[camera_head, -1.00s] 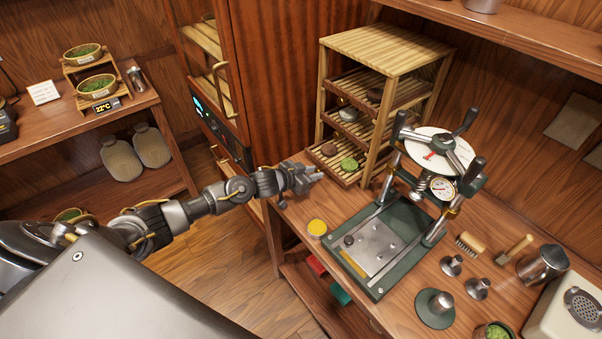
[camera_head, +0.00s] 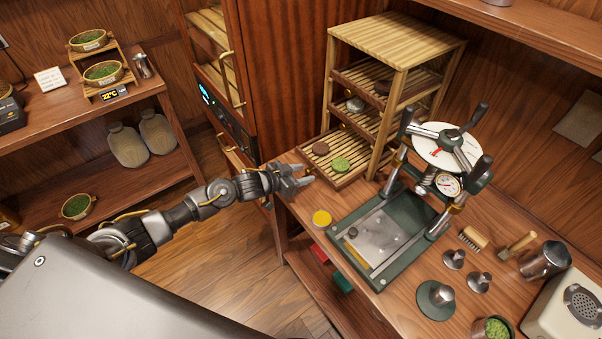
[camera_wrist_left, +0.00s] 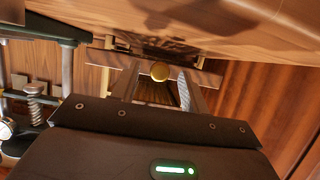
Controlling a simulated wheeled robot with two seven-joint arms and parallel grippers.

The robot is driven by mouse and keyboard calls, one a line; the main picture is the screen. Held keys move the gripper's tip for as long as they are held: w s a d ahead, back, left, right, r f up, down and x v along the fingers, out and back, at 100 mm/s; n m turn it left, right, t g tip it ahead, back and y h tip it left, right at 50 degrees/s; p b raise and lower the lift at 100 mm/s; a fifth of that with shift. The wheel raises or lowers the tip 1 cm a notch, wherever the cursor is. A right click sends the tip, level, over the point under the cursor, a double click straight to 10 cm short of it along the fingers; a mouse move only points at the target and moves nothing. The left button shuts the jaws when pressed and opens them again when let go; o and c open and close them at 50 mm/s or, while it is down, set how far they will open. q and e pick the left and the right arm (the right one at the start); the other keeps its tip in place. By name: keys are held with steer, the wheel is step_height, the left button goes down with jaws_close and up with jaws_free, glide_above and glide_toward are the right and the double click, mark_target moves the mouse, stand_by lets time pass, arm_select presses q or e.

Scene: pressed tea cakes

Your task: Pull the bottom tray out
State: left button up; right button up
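The bottom tray (camera_head: 340,148) of the slatted wooden rack (camera_head: 395,42) sticks out to the left of the rack. It bears a dark brown cake (camera_head: 320,149) and a green cake (camera_head: 341,165). My left gripper (camera_head: 306,175) is at the tray's front edge, with its two fingers apart. In the left wrist view a round brass knob (camera_wrist_left: 160,72) sits between the fingers, with a visible gap on each side. My right gripper is not in view.
A tall cabinet (camera_head: 275,75) with handles is to the left.

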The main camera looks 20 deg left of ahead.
arm_select(q)
steer(key=shift+s+a, duration=0.2)
steer(key=shift+s, duration=0.05)
steer(key=b+v, duration=0.2)
steer(key=v, duration=0.8)
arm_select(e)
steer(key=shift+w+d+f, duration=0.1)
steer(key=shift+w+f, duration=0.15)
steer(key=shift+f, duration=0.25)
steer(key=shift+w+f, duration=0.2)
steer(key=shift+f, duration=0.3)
arm_select(q)
steer(key=shift+a+r, duration=0.1)
